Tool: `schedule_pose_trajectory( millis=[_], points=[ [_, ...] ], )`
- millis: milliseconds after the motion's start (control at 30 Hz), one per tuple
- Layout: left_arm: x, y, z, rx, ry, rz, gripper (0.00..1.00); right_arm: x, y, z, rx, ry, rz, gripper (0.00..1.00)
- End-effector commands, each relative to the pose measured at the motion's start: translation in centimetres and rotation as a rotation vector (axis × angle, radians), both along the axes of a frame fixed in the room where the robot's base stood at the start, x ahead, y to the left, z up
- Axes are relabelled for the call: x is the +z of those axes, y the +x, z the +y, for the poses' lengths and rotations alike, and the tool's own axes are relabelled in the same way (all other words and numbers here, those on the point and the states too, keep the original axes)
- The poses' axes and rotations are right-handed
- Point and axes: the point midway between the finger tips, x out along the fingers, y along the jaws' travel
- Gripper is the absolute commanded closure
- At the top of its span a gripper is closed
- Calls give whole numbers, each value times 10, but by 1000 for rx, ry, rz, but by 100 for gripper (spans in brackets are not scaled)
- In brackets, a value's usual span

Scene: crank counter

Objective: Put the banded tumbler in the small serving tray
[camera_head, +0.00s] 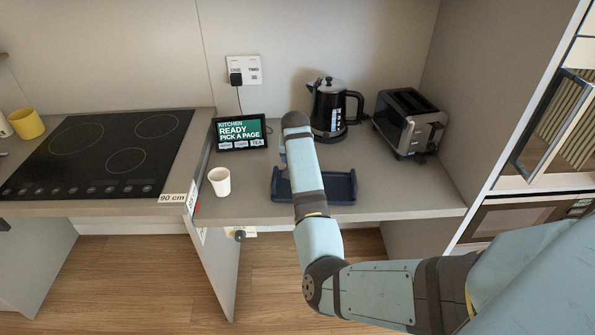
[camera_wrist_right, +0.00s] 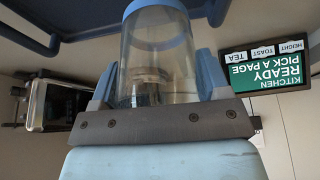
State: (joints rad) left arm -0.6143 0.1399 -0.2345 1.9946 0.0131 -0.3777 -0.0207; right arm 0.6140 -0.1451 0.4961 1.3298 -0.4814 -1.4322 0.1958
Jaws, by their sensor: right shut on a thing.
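The banded tumbler (camera_wrist_right: 158,60), clear with blue bands, is between the two fingers of my right gripper (camera_wrist_right: 158,82) in the right wrist view. The gripper is shut on it. In the head view my forearm hides the tumbler and most of the gripper. The small serving tray (camera_head: 341,188) is dark blue and lies on the counter, partly covered by my right arm. Its edge also shows at the top of the right wrist view (camera_wrist_right: 75,28), apart from the fingers. I cannot tell the tumbler's exact height above the counter. My left gripper is not in view.
A white cup (camera_head: 220,181) stands left of the tray, near the counter's front edge. A tablet (camera_head: 240,133), a kettle (camera_head: 328,108) and a toaster (camera_head: 408,124) stand behind. A cooktop (camera_head: 103,153) and yellow mug (camera_head: 27,124) are at left. Counter right of the tray is clear.

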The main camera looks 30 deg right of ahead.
Motion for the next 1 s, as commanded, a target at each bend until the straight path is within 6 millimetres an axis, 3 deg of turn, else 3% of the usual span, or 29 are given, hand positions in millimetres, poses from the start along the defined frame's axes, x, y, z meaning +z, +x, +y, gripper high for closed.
schedule_pose_trajectory(
  millis=[267,500,933,967,1000],
  points=[
    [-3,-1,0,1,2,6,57,-23,0,0,1,0,0,51],
    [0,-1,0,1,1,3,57,-57,0,0,0,-1,1,51],
    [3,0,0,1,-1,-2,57,-64,0,0,0,-1,-1,51],
    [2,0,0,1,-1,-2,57,-65,0,0,1,-1,-1,26],
    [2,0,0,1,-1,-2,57,-64,0,0,0,-1,-1,17]
  ],
)
